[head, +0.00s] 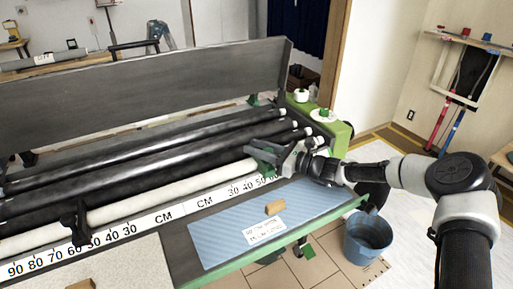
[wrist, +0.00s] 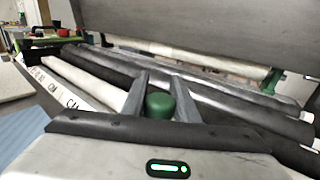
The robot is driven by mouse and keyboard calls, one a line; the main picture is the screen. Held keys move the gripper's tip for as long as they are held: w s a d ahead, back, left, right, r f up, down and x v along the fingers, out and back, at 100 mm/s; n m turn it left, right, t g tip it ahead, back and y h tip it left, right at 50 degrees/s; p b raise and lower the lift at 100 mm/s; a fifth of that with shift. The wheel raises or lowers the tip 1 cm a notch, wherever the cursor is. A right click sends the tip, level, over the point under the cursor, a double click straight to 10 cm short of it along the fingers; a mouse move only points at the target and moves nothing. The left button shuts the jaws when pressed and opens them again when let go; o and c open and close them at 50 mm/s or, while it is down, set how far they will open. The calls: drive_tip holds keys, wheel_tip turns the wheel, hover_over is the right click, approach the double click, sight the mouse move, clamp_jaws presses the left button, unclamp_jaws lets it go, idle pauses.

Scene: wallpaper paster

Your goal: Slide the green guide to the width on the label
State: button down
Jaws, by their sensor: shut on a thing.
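The green guide (head: 263,153) sits on the white roller at the right part of the machine, by the scale's right-hand numbers. My gripper (head: 278,156) reaches it from the right and is shut on it. In the wrist view, the guide's round green knob (wrist: 160,106) shows between the two fingers of my gripper (wrist: 162,98). The white scale strip (head: 150,220) reads 90 down to 30 on the left, CM in the middle, and 30 upward on the right. The label (head: 265,231) lies on the blue mat; its print is too small to read.
Black rollers (head: 160,160) run behind the white roller (head: 130,208), below a tall grey panel (head: 130,90). A black guide (head: 77,220) stands on the left of the scale. A small tan block (head: 274,208) lies on the blue mat (head: 215,240). A blue bucket (head: 367,240) stands on the floor.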

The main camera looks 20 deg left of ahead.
drive_tip(key=shift+s+a, duration=0.3)
drive_tip(key=shift+s, duration=0.05)
drive_tip(key=c, duration=1.4)
unclamp_jaws()
drive_tip(key=shift+w+d, duration=0.1)
drive_tip(key=d, duration=0.5)
drive_tip(key=s+d+p, duration=0.1)
drive_tip(key=d, duration=0.5)
drive_tip(key=s+d, duration=0.1)
drive_tip(key=d, duration=0.5)
drive_tip(key=shift+d, duration=0.15)
drive_tip(key=shift+s, duration=0.1)
